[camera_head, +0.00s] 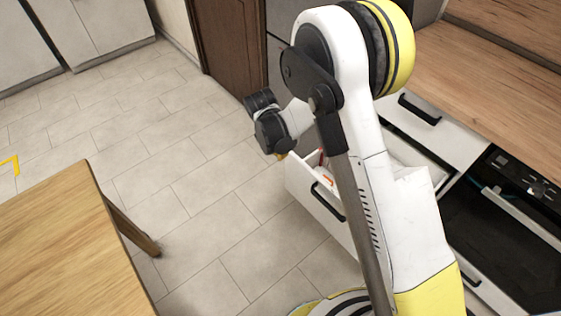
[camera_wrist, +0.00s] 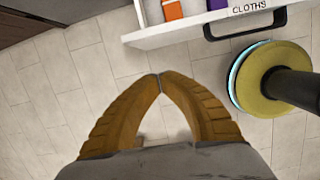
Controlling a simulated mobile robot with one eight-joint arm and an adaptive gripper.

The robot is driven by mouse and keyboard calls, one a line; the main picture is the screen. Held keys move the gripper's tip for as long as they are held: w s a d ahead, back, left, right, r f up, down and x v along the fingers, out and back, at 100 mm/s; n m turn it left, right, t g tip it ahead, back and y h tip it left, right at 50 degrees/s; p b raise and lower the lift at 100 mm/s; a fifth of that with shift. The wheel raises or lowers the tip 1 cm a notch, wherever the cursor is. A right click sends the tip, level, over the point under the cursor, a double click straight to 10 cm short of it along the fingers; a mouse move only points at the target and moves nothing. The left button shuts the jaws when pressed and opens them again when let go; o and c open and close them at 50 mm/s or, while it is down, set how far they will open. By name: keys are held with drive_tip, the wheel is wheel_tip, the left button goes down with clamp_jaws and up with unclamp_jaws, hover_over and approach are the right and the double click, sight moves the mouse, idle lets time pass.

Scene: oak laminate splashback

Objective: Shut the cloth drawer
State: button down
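The cloth drawer (camera_head: 318,200) is a white drawer with a black handle (camera_head: 328,202), standing open below the counter and partly hidden by my arm in the head view. In the wrist view the drawer (camera_wrist: 160,36) is at the top, with a "CLOTHS" label and its black handle (camera_wrist: 245,26). An orange item (camera_wrist: 172,9) and a purple item lie inside. My gripper (camera_wrist: 158,76) has its yellow fingers' tips together with nothing between them. In the picture it is below the drawer front, apart from it. The gripper is mostly hidden in the head view.
A closed drawer (camera_head: 420,108) and an oven (camera_head: 505,235) are at the right under the wooden counter (camera_head: 480,90). A wooden table (camera_head: 75,245) stands at the lower left. The tiled floor (camera_head: 160,130) between is clear. My own base shows at the wrist view's right.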

drive_tip(key=f, duration=0.2)
drive_tip(key=b, duration=0.6)
approach(292, 163)
drive_tip(key=shift+n, duration=0.3)
drive_tip(key=f, duration=0.1)
drive_tip(key=s+d+f, duration=0.1)
drive_tip(key=f, duration=0.3)
drive_tip(key=shift+s+d+f, duration=0.1)
drive_tip(key=shift+s+d, duration=0.1)
drive_tip(key=shift+s, duration=0.15)
